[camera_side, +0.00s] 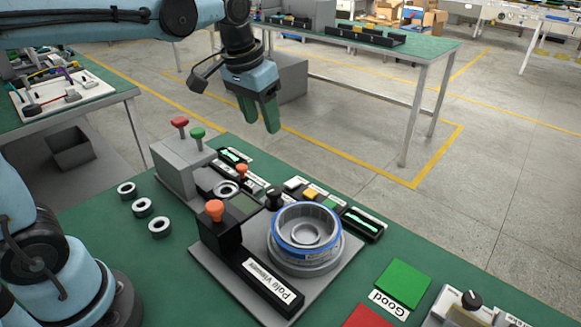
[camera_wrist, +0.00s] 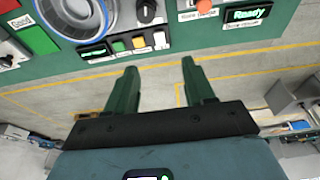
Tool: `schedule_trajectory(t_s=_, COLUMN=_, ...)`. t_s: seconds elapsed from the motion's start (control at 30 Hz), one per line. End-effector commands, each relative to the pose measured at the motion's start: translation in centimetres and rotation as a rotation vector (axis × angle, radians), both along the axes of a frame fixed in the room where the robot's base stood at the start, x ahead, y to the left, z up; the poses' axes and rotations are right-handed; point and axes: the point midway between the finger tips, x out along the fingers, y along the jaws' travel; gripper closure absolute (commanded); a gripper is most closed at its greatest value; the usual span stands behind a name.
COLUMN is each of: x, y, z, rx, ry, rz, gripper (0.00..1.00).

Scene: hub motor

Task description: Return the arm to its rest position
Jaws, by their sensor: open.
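My gripper (camera_side: 258,115) hangs in the air above the far edge of the green work table, with its green fingers pointing down. In the wrist view my gripper (camera_wrist: 155,82) shows two green fingers spread apart with nothing between them. The hub motor (camera_side: 306,231), a silvery ring with a blue band, sits on the round fixture of the pole viewer station, well below and to the right of the gripper. It also shows at the top left of the wrist view (camera_wrist: 76,14), partly cut off by the frame edge.
Several small metal rings (camera_side: 142,207) lie at the table's left. A grey box with red and green knobs (camera_side: 180,160) stands nearby. A green "Good" pad (camera_side: 403,284) and a red pad (camera_side: 366,317) lie front right. Another table (camera_side: 400,48) stands behind; open floor lies between.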

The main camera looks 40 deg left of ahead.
Motion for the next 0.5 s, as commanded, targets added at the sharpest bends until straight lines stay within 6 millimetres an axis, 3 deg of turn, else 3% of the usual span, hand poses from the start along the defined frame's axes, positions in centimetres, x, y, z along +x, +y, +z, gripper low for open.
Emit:
schedule_trajectory(t_s=0.3, x=-6.5, y=0.2, z=-2.6, rx=0.002, ry=-0.212, rz=0.000, gripper=0.47)
schedule_trajectory(t_s=0.5, x=-9.3, y=0.3, z=-5.0, rx=0.003, ry=-0.321, rz=0.000, gripper=0.47)
